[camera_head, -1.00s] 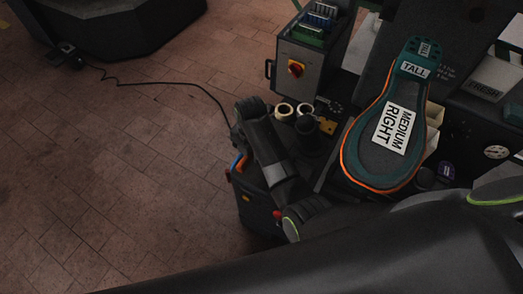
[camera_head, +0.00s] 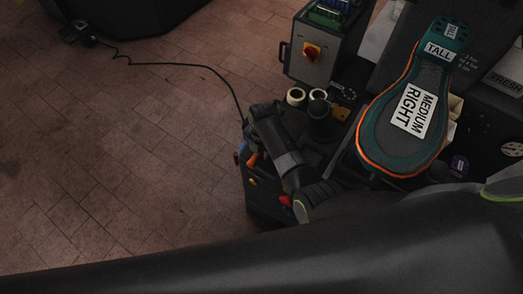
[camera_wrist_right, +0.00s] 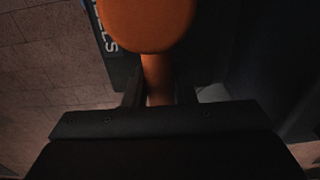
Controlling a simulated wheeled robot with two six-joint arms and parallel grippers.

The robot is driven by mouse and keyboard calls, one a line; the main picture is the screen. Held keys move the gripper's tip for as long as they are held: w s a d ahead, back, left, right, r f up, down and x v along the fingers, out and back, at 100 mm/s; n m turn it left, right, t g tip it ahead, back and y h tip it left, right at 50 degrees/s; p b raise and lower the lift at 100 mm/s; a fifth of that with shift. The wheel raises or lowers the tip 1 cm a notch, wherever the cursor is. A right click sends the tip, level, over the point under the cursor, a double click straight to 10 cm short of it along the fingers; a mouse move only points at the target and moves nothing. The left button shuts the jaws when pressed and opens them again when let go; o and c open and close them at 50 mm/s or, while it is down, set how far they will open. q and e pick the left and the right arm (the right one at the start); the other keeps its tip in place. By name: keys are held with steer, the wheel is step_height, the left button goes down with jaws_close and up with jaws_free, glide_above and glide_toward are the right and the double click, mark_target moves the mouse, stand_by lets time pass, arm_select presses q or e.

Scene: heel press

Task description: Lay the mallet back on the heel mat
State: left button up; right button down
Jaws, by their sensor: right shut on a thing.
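In the right wrist view, the mallet shows as a rounded orange head (camera_wrist_right: 147,22) on a narrower orange handle (camera_wrist_right: 156,78). My right gripper (camera_wrist_right: 158,92) is shut on the handle, with one dark finger at each side. Beside and partly behind the mallet head is a dark panel (camera_wrist_right: 120,68) with white letters ending in "ELS", which looks like the heel mat. I cannot tell the gap between them. In the head view I cannot make out the mallet or the jaws clearly. My left gripper is not in view.
A teal, orange-edged sole (camera_head: 395,145) labelled "MEDIUM RIGHT" and "TALL" stands at the right. A grey control box (camera_head: 312,58) with a red knob is behind. A dark caddy (camera_head: 262,200) holds coloured handles. Open brick floor (camera_head: 130,150) fills the left.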

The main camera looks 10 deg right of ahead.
steer(key=c, duration=1.2)
jaws_free()
step_height(320, 180, up, 11)
steer(key=shift+w+d+r+p, duration=0.1)
steer(key=shift+w+r+p, duration=0.05)
steer(key=shift+p, duration=0.9)
steer(key=shift+r, duration=0.4)
